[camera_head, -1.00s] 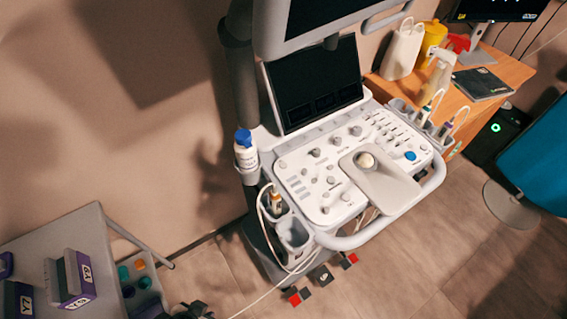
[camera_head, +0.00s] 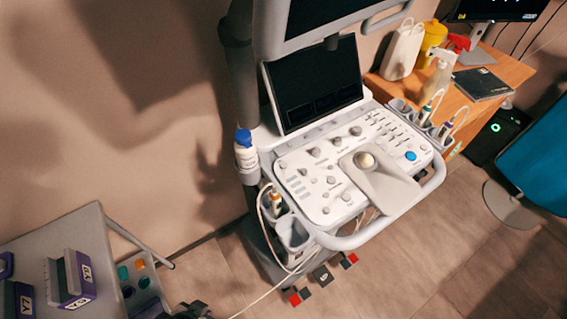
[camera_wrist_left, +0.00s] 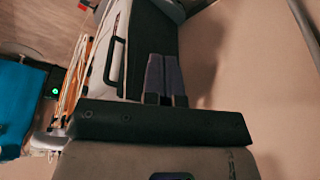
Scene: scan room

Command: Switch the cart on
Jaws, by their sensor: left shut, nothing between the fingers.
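The cart (camera_head: 340,195) is a white and grey ultrasound cart in the middle of the head view. Its console carries grey knobs, rows of small keys, a trackball and a round blue button (camera_head: 411,156) at the right. Its tilted screen (camera_head: 314,84) is black. My left gripper (camera_head: 190,311) shows only as a dark piece at the bottom edge, low and left of the cart, apart from the console. In the left wrist view its two fingers (camera_wrist_left: 165,77) are together and empty. My right gripper is out of view.
A wooden desk (camera_head: 505,68) with bottles is at upper right, and a blue chair (camera_head: 540,150) at the right edge. A cable hangs down to the floor. Pedals lie beneath the cart.

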